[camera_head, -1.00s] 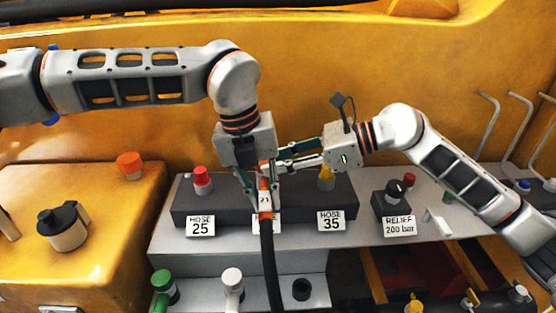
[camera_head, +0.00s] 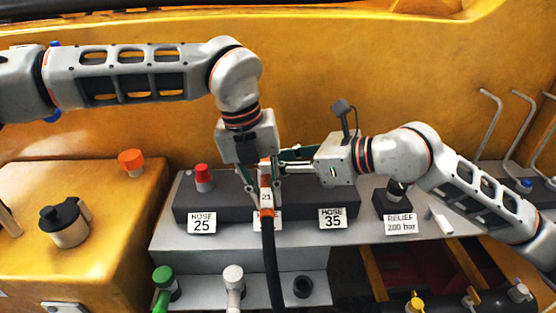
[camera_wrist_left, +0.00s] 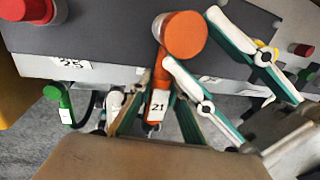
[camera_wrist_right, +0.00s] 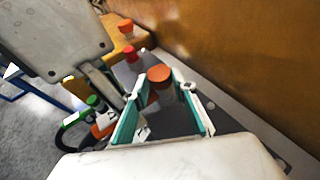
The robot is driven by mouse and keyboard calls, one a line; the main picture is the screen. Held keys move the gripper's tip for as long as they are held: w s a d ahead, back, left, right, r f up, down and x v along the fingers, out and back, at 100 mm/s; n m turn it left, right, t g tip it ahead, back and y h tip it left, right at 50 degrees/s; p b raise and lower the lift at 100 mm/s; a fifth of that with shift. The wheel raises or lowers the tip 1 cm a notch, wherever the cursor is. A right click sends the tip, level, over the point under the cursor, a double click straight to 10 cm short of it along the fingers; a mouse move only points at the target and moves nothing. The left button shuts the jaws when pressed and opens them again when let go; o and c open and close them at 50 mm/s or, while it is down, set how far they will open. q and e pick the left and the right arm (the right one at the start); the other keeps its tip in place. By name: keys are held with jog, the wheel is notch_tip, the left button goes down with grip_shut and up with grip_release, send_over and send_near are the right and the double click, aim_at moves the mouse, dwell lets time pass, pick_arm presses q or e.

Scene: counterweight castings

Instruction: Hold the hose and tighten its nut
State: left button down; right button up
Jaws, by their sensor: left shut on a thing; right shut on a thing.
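The black hose (camera_head: 269,255) rises to an orange end piece with a white tag 21 (camera_head: 266,197), at the middle of the dark block. My left gripper (camera_head: 263,190) points down and is shut on the hose near this end. The tag also shows in the left wrist view (camera_wrist_left: 157,105). An orange round-topped piece, seemingly the nut (camera_wrist_left: 181,36), sits above it. My right gripper (camera_head: 277,164) reaches in from the right and is shut on it. In the right wrist view the nut (camera_wrist_right: 159,74) lies between the teal fingers; the exact contact is hidden.
A red cap (camera_head: 203,176) stands left of the hose, above the HOSE 25 label (camera_head: 201,223). The HOSE 35 label (camera_head: 332,219) is to the right. The relief valve (camera_head: 398,194) stands close under my right arm. Green (camera_head: 163,279) and white (camera_head: 233,279) fittings sit below.

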jog(key=shift+f, duration=0.2)
jog(key=o, duration=1.1)
jog(key=shift+r, duration=0.1)
jog(key=shift+s+r, duration=0.1)
jog(key=v, duration=0.8)
jog(key=shift+d, duration=0.1)
